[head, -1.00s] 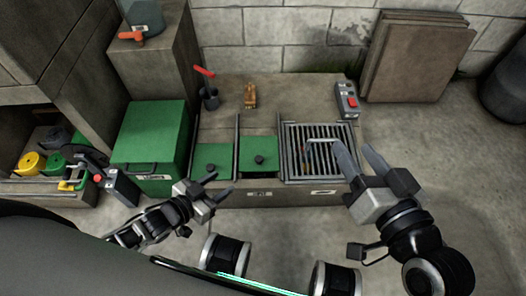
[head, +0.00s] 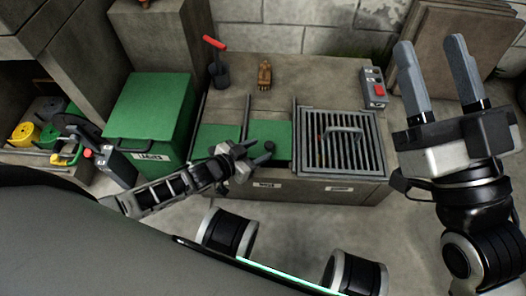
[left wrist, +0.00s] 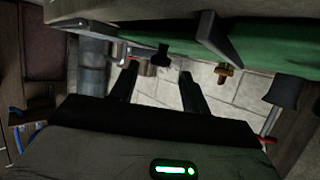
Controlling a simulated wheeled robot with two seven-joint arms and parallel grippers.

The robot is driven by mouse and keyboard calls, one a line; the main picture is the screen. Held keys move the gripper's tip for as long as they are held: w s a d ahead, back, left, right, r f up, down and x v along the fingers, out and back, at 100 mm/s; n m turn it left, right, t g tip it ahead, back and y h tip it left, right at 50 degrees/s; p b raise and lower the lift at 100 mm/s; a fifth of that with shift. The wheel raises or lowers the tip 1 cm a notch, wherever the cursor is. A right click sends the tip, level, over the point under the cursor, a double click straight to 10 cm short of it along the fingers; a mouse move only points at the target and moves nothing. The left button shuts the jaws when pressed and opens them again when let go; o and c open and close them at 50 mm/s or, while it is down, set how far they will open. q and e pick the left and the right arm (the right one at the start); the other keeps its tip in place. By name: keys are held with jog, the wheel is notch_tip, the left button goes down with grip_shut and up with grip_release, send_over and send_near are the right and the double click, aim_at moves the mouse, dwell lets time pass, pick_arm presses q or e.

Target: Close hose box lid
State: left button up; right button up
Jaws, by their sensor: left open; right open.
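A green box (head: 152,108) with a flat green top and a white label on its front stands left of the low bench; its top looks flat and down. The bench has two green panels, a left one (head: 217,139) and a right one (head: 283,133), with a dark knob (head: 270,147) at the right one. I cannot tell which is the hose box. My left gripper (head: 250,154) is open and empty over the bench's front edge, by the knob. In the left wrist view its fingers (left wrist: 158,80) are apart below a green surface. My right gripper (head: 432,45) is open and empty, raised at the right.
A barred grate (head: 341,150) with a handle fills the bench's right part. A control box (head: 374,88) with a red button, a wooden brush (head: 264,75) and a black pot (head: 218,75) with a red handle stand behind.

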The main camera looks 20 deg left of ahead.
aim_at(270, 137)
pick_arm(q)
jog(key=shift+b+x, duration=0.4)
jog(key=shift+x, duration=0.95)
pick_arm(e)
jog(key=shift+s+a+r+n+y, duration=0.1)
jog(key=shift+s+r+n+y, duration=0.2)
jog(key=shift+r+n+y, duration=0.45)
jog(key=shift+s+r+n+y, duration=0.25)
jog(key=shift+r+n+y, duration=0.2)
jog(key=shift+n+y, duration=0.45)
